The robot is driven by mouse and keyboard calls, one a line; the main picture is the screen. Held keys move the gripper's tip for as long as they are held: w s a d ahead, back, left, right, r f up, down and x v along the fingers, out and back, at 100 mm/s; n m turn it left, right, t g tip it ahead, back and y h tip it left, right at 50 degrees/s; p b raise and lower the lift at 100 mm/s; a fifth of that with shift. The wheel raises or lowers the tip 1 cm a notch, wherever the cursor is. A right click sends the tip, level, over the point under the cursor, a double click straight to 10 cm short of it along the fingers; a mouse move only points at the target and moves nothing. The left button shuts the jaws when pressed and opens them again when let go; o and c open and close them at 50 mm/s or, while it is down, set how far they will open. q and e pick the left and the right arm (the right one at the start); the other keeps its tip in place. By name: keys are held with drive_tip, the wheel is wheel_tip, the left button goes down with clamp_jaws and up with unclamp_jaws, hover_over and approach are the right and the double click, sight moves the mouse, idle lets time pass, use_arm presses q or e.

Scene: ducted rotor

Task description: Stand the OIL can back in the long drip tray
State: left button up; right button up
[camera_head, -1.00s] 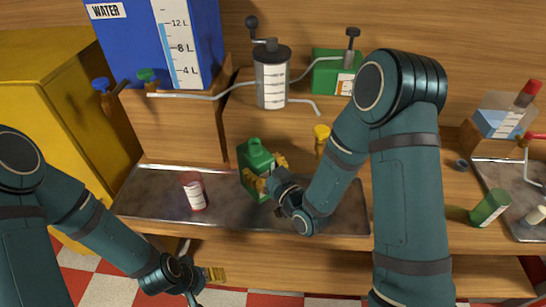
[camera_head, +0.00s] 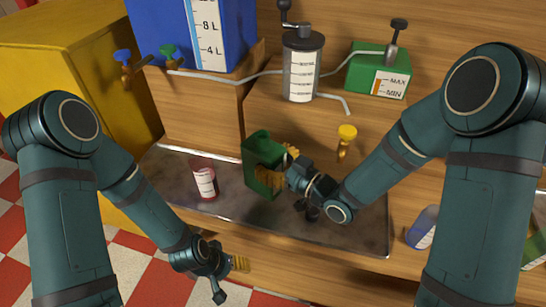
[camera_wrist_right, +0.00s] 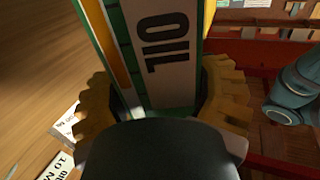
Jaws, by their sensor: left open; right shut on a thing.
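The OIL can (camera_head: 258,150) is green and held over the middle of the long drip tray (camera_head: 362,225). Its OIL label (camera_wrist_right: 162,45) faces the camera in the right wrist view. My right gripper (camera_head: 274,170) is shut on the can, with yellow finger pads on both sides of it. The can looks roughly upright with a slight lean. Whether its base touches the tray, I cannot tell. My left gripper (camera_head: 240,263) is open and empty, in front of the tray's front edge.
A white-and-dark-red can (camera_head: 204,181) stands in the tray to the left. A blue item (camera_head: 423,228) lies right of the tray.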

drive_tip(key=shift+f+b, duration=1.05)
drive_tip(key=shift+f, duration=1.25)
drive_tip(key=shift+f+b, duration=0.45)
drive_tip(key=shift+f, duration=0.15)
drive_tip(key=o, duration=1.3)
drive_tip(key=shift+d+f, duration=0.1)
